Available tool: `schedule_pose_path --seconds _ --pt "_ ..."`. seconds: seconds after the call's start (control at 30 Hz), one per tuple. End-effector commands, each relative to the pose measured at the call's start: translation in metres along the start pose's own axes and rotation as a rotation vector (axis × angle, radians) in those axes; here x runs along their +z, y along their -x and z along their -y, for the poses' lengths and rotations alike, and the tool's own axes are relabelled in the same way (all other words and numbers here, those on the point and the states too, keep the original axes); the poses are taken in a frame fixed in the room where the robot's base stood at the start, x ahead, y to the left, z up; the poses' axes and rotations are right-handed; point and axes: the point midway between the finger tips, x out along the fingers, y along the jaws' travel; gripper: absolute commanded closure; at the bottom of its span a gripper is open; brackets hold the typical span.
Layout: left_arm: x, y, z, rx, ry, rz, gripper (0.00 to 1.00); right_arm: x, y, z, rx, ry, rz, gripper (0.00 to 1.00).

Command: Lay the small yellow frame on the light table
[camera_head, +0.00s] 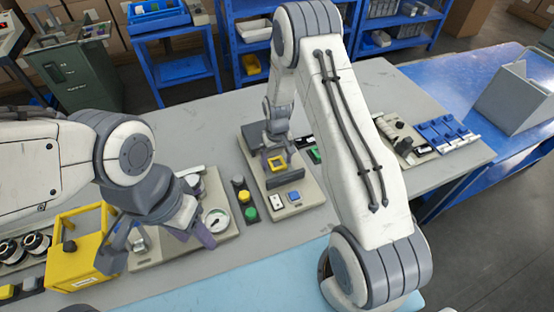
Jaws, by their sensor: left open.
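The small yellow frame (277,168) shows as a yellow square outline with a dark centre, at a beige device panel (312,190) on the grey table (330,220). My right gripper (274,150) reaches down just above and behind the frame. Its fingertips are too small and hidden to tell whether they hold it, or whether the frame touches the panel. I cannot tell which surface is the light table; a pale blue surface (250,290) lies along the front edge.
The yellow box (70,262) and gauge panel (217,222) stand close to my left gripper. Yellow and green buttons (245,197) lie between the two panels. A panel with blue parts (445,132) is at the right. Blue shelves (395,30) stand behind. Bare table shows at right.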

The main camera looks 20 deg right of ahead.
Motion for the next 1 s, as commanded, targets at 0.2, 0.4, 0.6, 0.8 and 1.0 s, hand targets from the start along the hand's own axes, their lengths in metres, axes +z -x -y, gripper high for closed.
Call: schedule_pose_path --seconds 0.2,0.4,0.6,0.8,1.0 --pt "0.000 0.000 0.000 0.000 0.000 0.000 0.50 0.000 0.001 0.000 0.000 0.000 0.000 0.06" --pt "0.000 -0.001 0.000 0.000 0.000 0.000 0.50 -0.001 0.013 0.000 0.000 0.000 -0.004 0.06" --pt "0.001 -0.012 0.001 0.000 -0.001 0.000 0.50 -0.002 0.051 0.000 0.001 0.000 -0.007 0.06" --pt "0.001 -0.021 0.002 0.000 -0.001 0.000 0.50 -0.001 0.093 0.000 0.000 0.000 -0.005 0.06" --pt "0.001 -0.024 0.002 0.000 -0.001 0.000 0.50 -0.001 0.118 0.000 0.000 0.000 -0.003 0.06"
